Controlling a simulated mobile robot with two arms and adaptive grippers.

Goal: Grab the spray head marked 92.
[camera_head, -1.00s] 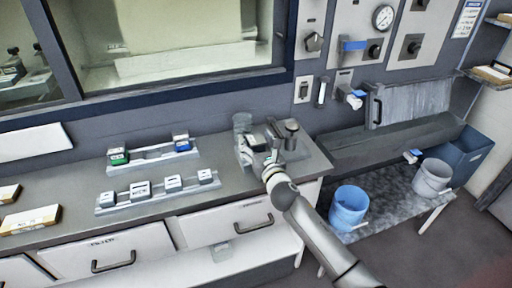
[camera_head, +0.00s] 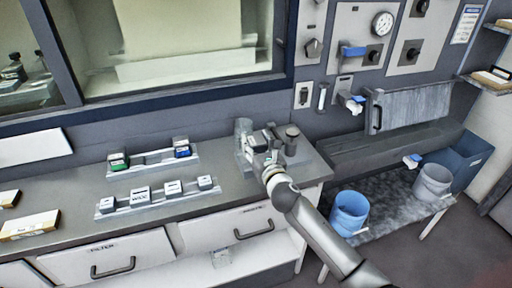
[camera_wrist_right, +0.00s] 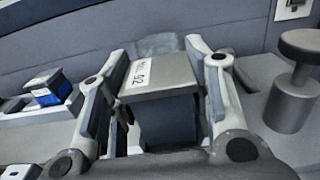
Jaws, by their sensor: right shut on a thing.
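The spray head (camera_wrist_right: 165,97) is a dark grey block with a white label reading 92 on its top in the right wrist view. My right gripper (camera_wrist_right: 160,98) is shut on it, one finger on each side. In the head view the right gripper (camera_head: 262,148) is at the right end of the counter, with the grey spray head (camera_head: 258,138) between its fingers. The arm hides part of it, and I cannot tell whether its underside touches the holder. My left gripper is not in view.
A dark round-topped post (camera_head: 291,139) stands close right of the gripper. Two racks of labelled blocks, rear (camera_head: 153,160) and front (camera_head: 160,197), lie to the left on the counter (camera_head: 70,205). A blue bucket (camera_head: 349,211) stands on the low bench at right.

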